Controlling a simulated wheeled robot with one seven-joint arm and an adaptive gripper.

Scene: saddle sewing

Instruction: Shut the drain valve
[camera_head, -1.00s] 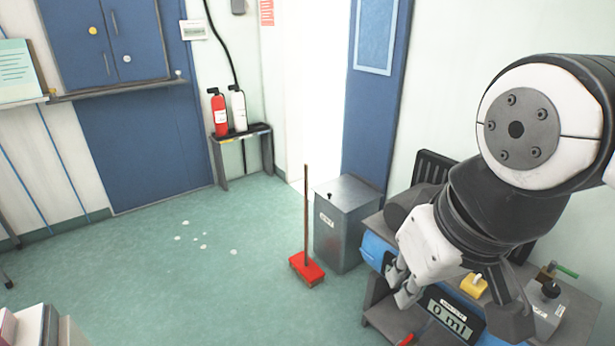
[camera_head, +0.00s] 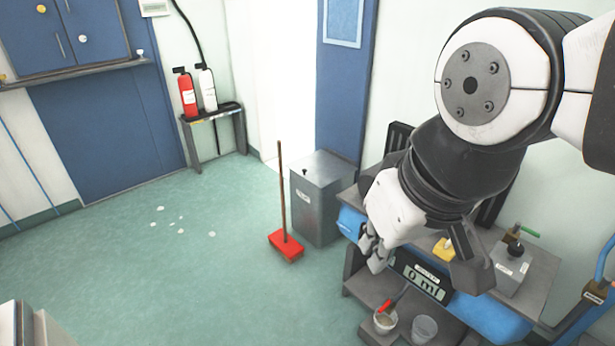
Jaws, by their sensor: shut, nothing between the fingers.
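A small valve with a red lever (camera_head: 385,305), apparently the drain valve, sits low at the front of a grey stand, at a pipe above a cup (camera_head: 385,322). The lever points obliquely; I cannot tell its setting. A display (camera_head: 425,282) reading "0 ml" is just above and to its right. My gripper (camera_head: 374,264) is shut and empty. In the picture it is above the red lever, apart from it and beside the display.
A second clear cup (camera_head: 424,329) stands beside the first. A grey bin (camera_head: 320,200) and a red broom (camera_head: 286,246) stand to the left. The floor further left is mostly clear.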

